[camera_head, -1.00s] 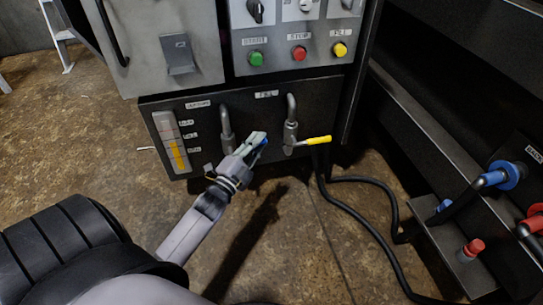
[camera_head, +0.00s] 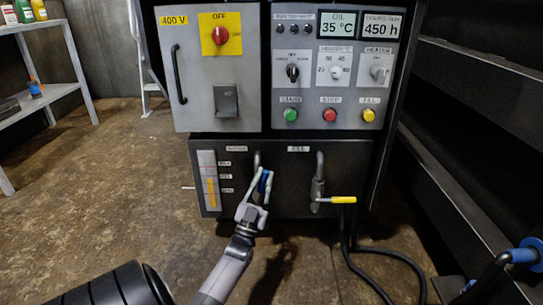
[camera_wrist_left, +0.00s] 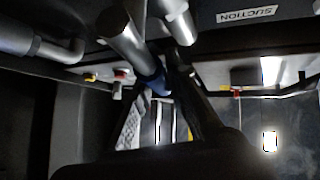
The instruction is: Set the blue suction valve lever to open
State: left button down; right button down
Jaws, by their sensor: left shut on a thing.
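The blue suction valve lever (camera_head: 264,181) is at the lower dark panel, below the left valve pipe (camera_head: 257,160). My left gripper (camera_head: 262,176) reaches up from below, its two fingers on either side of the lever and closed on it. In the left wrist view the lever's blue grip (camera_wrist_left: 154,82) shows between my fingers (camera_wrist_left: 160,95), under a grey pipe and near the SUCTION label (camera_wrist_left: 247,15). The fingers hide part of the lever, so I cannot tell its exact angle. My right gripper is not in view.
A second valve with a yellow lever (camera_head: 342,200) pointing right stands beside it. A level gauge (camera_head: 208,180) is at the panel's left. Black hoses (camera_head: 372,255) lie on the floor at the right. The floor at the left is clear up to a shelf (camera_head: 45,95).

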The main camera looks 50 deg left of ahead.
pick_arm(q)
jog(key=shift+s+a+n+g+y, duration=0.2)
jog(key=shift+n+g+y, duration=0.1)
jog(key=shift+n+y, duration=0.5)
jog(key=shift+s+a+n+g+y, duration=0.15)
jog(key=shift+s+n+g+y, duration=0.15)
jog(key=shift+n+y, duration=0.45)
jog(key=shift+s+a+n+g+y, duration=0.2)
jog(key=shift+n+g+y, duration=0.1)
jog(key=shift+n+y, duration=0.5)
jog(key=shift+n, duration=0.25)
jog(key=c, duration=1.6)
grip_release()
jog(key=shift+o, duration=0.2)
jog(key=shift+r, duration=0.1)
jog(key=shift+w+r, duration=0.1)
notch_tip(320, 180, up, 10)
